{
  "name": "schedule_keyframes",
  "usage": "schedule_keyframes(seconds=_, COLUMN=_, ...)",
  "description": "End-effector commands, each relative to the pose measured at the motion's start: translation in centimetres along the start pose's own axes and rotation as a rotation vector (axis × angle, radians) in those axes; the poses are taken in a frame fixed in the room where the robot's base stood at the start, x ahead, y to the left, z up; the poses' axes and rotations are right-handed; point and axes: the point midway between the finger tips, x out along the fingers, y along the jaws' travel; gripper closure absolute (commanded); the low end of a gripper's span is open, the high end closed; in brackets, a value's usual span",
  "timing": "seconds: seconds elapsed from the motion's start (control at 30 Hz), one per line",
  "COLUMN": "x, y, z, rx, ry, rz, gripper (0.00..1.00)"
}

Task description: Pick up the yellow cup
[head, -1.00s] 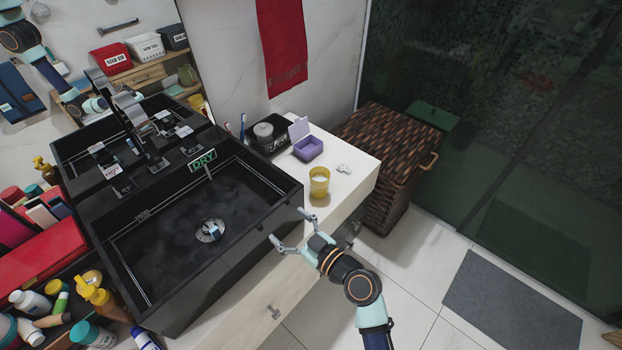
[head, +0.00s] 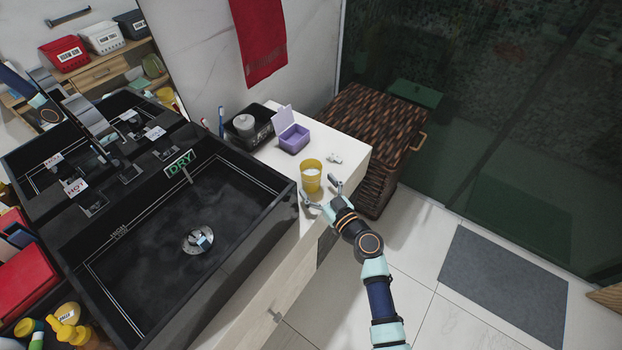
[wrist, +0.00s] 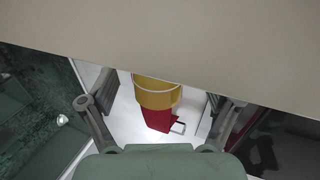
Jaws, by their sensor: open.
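In the wrist view the cup (wrist: 156,92) appears between the two spread fingers of my gripper (wrist: 160,101). I cannot tell whether either finger touches the cup.
A purple open-lidded box (head: 294,138) and a small white item (head: 334,158) sit behind the cup. A black tray (head: 248,130) stands farther left. The black sink (head: 200,220) is left of the cup. A brown wicker basket (head: 375,125) stands to the right.

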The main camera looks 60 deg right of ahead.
Motion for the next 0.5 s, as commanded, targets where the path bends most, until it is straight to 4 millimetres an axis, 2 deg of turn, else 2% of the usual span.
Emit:
schedule_keyframes(seconds=0.1, x=2.3, y=0.2, z=0.2, rx=-0.001, ry=0.002, rz=-0.001, gripper=0.1)
schedule_keyframes(seconds=0.2, x=3.3, y=0.2, z=0.2, rx=0.0, ry=0.001, rz=-0.001, gripper=0.1)
schedule_keyframes(seconds=0.43, x=3.5, y=0.2, z=0.1, rx=0.0, ry=0.001, rz=0.0, gripper=0.1)
schedule_keyframes(seconds=0.5, x=3.5, y=0.2, z=0.1, rx=0.0, ry=0.001, rz=0.0, gripper=0.22)
